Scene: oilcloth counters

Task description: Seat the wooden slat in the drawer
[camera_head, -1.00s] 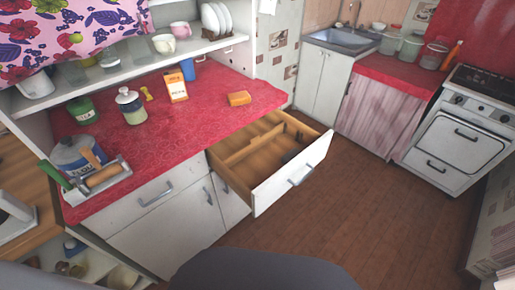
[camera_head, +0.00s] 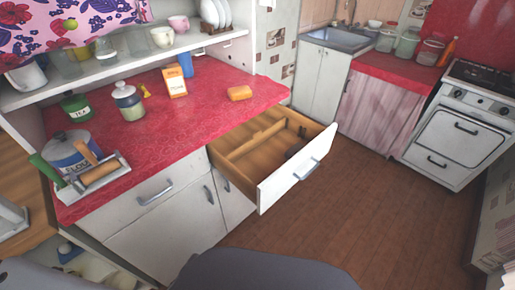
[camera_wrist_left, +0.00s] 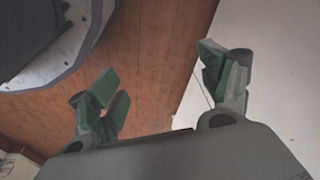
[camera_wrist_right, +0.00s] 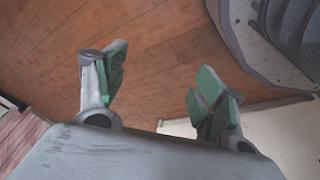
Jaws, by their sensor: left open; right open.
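The open drawer (camera_head: 283,187) juts out from the white cabinet under the red counter, right of centre in the head view. A wooden slat (camera_head: 258,139) shows inside it, running lengthwise and looking like a divider; I cannot tell whether it is fully seated. A small dark object (camera_head: 294,151) lies in the drawer's right part. My left gripper (camera_wrist_left: 160,90) is open and empty above the floor beside a pale cabinet front in the left wrist view. My right gripper (camera_wrist_right: 155,85) is open and empty above the floor in the right wrist view. Neither gripper shows in the head view.
The wooden floor (camera_head: 340,225) right of the drawer is clear.

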